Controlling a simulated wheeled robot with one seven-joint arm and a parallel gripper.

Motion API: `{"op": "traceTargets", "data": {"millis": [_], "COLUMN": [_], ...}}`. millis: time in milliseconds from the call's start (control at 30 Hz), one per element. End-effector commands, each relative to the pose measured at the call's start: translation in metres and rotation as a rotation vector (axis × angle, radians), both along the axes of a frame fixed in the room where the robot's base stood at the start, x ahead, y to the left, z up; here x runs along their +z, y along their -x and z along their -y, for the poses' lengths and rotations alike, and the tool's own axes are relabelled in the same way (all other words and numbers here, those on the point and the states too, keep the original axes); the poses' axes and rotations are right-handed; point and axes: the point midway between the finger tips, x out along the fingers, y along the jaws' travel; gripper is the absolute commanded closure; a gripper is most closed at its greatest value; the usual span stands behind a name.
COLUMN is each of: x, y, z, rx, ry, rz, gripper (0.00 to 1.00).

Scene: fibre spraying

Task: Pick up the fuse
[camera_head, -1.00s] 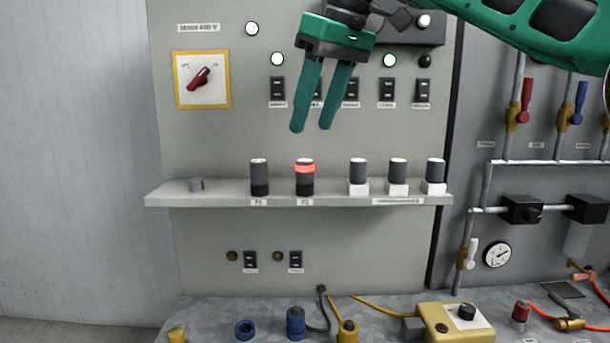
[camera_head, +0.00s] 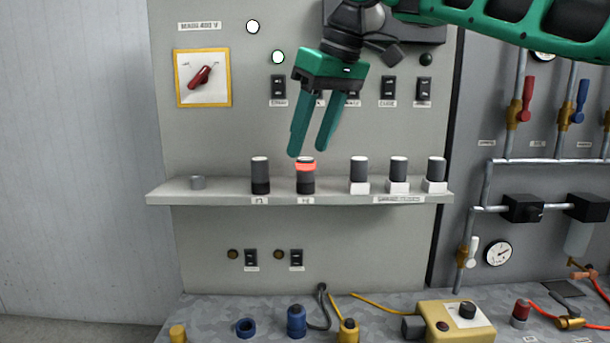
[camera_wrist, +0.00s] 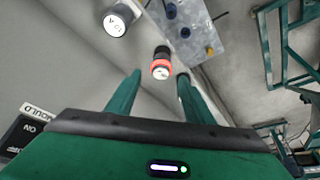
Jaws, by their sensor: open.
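Several dark grey cylindrical fuses with white tops stand upright on a grey shelf (camera_head: 225,198). One fuse (camera_head: 305,181) has a glowing red band and stands second from the left of the fuses; it also shows in the wrist view (camera_wrist: 161,64). My gripper (camera_head: 307,153) is open and points down. Its fingertips are just above the red-banded fuse and look apart from it. In the wrist view the fuse shows beyond and between the green fingers (camera_wrist: 159,84). Nothing is held.
A plain fuse (camera_head: 260,176) stands to the left. Three more, such as this fuse (camera_head: 358,170), sit on white bases to the right. The panel with switches (camera_head: 278,88) rises behind.

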Motion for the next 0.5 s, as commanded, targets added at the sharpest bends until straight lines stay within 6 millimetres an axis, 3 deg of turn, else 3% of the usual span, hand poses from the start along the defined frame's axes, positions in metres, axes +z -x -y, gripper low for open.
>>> {"op": "traceTargets", "data": {"millis": [500], "x": [-0.041], "y": [-0.009], "z": [-0.009], "rx": [0.000], "ry": [-0.001], "rz": [-0.002], "gripper": [0.53]}}
